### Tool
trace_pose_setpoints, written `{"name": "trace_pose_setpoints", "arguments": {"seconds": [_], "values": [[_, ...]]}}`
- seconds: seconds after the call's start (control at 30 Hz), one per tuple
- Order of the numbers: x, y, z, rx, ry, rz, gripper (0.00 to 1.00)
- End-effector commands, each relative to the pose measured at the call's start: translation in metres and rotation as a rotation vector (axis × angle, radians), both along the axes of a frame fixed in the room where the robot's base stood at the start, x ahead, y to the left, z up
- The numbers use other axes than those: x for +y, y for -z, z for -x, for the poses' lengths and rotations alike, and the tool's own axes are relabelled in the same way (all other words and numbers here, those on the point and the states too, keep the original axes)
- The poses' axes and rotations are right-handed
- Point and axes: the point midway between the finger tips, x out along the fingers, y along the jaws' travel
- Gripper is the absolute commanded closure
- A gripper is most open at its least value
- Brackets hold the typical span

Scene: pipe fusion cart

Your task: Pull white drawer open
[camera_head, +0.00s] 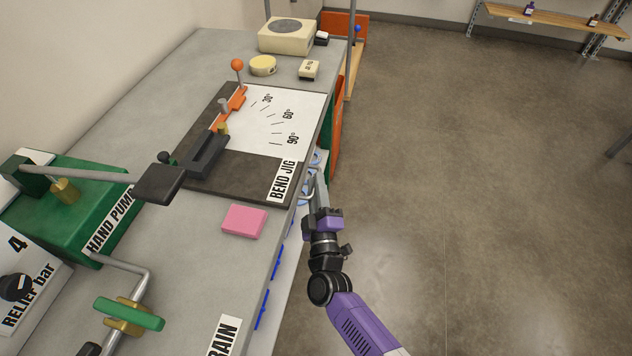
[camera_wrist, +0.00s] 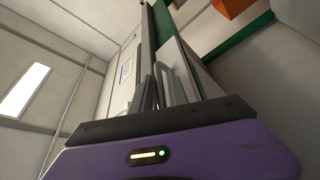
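The white drawer is mostly hidden under the cart's overhanging top. A pale front panel (camera_wrist: 172,62) with a bent metal bar handle (camera_wrist: 184,82) shows in the wrist view and seems to belong to it. A metal handle (camera_head: 307,190) also shows in the head view beside the cart edge. My gripper (camera_head: 318,188) is at the cart's right side, just below the bend jig's near corner, with its fingers close to the handle. In the wrist view its fingers overlap the metal bar, so I cannot tell whether they touch it or how far apart they are.
The grey cart top (camera_head: 180,265) carries the bend jig (camera_head: 205,155), a green hand pump (camera_head: 70,215), a pink block (camera_head: 244,221) and a beige device (camera_head: 287,36). Blue parts (camera_head: 262,308) line the cart's side. The floor (camera_head: 480,200) to the right is clear.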

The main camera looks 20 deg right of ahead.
Motion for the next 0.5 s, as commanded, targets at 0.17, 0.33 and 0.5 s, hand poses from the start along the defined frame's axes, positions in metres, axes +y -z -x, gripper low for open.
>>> {"name": "trace_pose_setpoints", "arguments": {"seconds": [0.17,0.33,0.5], "values": [[-0.0035,-0.002,-0.0111,0.0,0.0,0.0,0.8],[-0.0039,-0.0027,-0.0123,0.001,-0.001,0.0,0.8],[-0.0039,-0.0027,-0.0121,0.0,0.0,-0.001,0.94]]}}
